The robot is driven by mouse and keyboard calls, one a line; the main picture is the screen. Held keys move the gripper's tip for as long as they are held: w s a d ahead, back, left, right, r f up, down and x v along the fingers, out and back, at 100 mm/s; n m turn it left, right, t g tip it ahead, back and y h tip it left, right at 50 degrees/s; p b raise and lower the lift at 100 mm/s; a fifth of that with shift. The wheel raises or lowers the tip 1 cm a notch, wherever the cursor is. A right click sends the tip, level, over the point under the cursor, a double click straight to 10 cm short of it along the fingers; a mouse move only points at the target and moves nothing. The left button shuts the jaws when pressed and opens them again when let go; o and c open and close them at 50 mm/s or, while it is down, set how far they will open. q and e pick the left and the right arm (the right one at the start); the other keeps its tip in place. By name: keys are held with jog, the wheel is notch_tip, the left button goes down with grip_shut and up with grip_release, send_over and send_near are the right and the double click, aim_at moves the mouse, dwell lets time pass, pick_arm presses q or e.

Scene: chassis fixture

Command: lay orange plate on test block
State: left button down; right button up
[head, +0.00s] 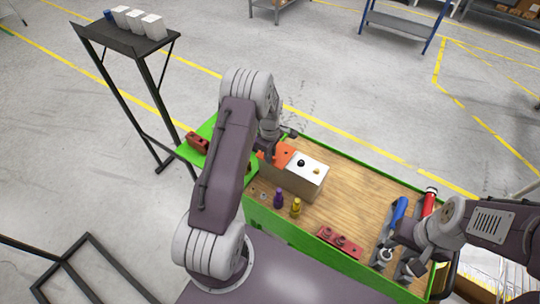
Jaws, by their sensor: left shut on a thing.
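The orange plate (283,154) is at the left end of the test block, partly hidden by my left arm. I cannot tell whether it touches the block's top. The test block (309,187) is a pale grey box standing on the wooden bench top, with a black knob (301,163) and a small gold knob (317,171) on its top. My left gripper (268,152) is shut on the orange plate, its fingers partly hidden. My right gripper (396,249) is over the right end of the bench, by the tools; its jaw opening is unclear.
The green-edged bench top (353,195) has free room right of the block. A purple peg (278,198), a gold peg (296,207) and a red fixture (339,242) lie along the front. A blue-handled tool (398,212) and a red cylinder (429,202) are at right.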

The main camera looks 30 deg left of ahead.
pick_arm(q)
jog(key=shift+f, duration=0.15)
jog(key=shift+f+b, duration=0.6)
jog(key=c, duration=1.3)
grip_release()
notch_tip(320, 180, up, 9)
jog(key=p, duration=0.7)
jog(key=shift+r, duration=0.15)
